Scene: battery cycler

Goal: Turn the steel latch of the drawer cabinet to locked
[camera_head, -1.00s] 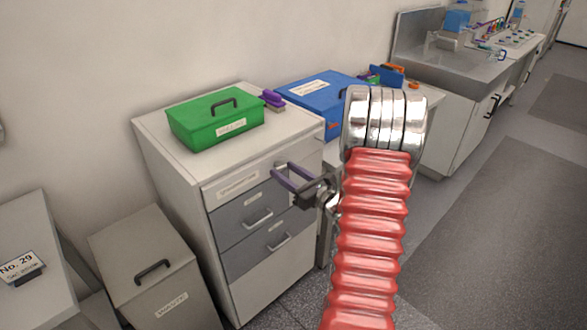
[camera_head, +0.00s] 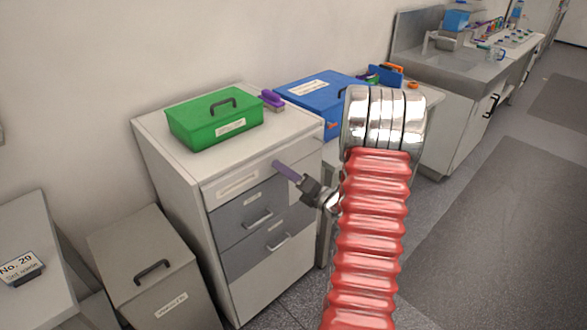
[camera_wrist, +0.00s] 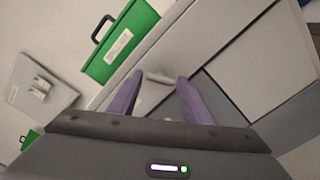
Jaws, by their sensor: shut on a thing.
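The drawer cabinet (camera_head: 265,284) is white with grey drawers and stands left of my arm in the head view. My gripper (camera_head: 281,168) is at the upper front of the cabinet, with its purple fingers pointing at the top drawer panel. In the wrist view my gripper (camera_wrist: 160,82) has its two fingers on either side of the short pale steel latch (camera_wrist: 159,77), and it is shut on it. The latch lies crosswise between the fingertips. In the head view the latch is hidden or too small to make out.
A green box (camera_head: 215,119) with a black handle sits on the cabinet top, with a purple-handled thing (camera_head: 271,100) beside it. A blue box (camera_head: 318,92) stands behind to the right. A grey lidded bin (camera_head: 145,262) is left of the cabinet. The floor at right is clear.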

